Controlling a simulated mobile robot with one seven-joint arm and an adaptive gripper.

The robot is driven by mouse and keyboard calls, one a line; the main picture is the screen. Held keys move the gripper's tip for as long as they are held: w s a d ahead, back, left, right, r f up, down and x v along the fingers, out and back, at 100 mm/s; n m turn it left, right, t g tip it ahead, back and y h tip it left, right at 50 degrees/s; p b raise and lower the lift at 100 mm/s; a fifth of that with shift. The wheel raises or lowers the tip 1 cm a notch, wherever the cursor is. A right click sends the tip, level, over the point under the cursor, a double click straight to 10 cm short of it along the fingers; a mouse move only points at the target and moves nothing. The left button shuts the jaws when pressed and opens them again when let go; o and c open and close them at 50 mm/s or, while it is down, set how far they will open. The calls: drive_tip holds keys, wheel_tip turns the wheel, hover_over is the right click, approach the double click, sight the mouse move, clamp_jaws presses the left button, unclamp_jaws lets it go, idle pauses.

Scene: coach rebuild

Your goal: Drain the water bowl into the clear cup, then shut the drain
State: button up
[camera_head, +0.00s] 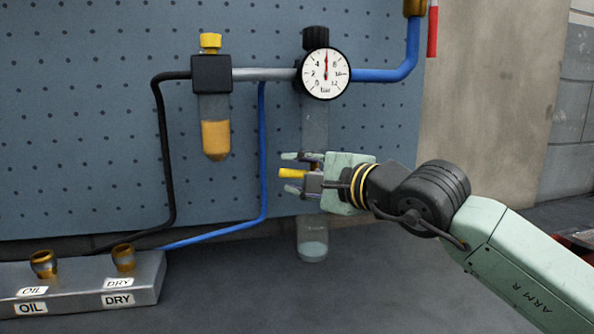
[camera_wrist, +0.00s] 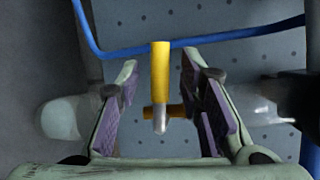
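The clear water bowl (camera_head: 315,125) hangs under the round gauge. Its lower end is hidden by my gripper, and I cannot tell its water level. The yellow drain lever (camera_head: 292,174) points left, sideways to the bowl. My gripper (camera_head: 291,172) is open, with one finger above and one below the lever. In the wrist view the lever (camera_wrist: 160,75) stands between the fingers, with gaps on both sides. The clear cup (camera_head: 312,238) is below my gripper, with pale liquid in its lower part. The cup (camera_wrist: 60,118) also shows at the wrist view's left.
A second bowl with amber liquid (camera_head: 215,138) hangs to the left. A blue hose (camera_head: 263,150) and a black hose (camera_head: 165,150) run down the pegboard. A metal block labelled OIL and DRY (camera_head: 75,285) lies at lower left. The grey surface left of the cup is clear.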

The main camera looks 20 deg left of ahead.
drive_tip(key=shift+w+a, duration=0.2)
drive_tip(key=shift+a, duration=0.15)
drive_tip(key=shift+c, duration=0.3)
clamp_jaws()
idle(0.5)
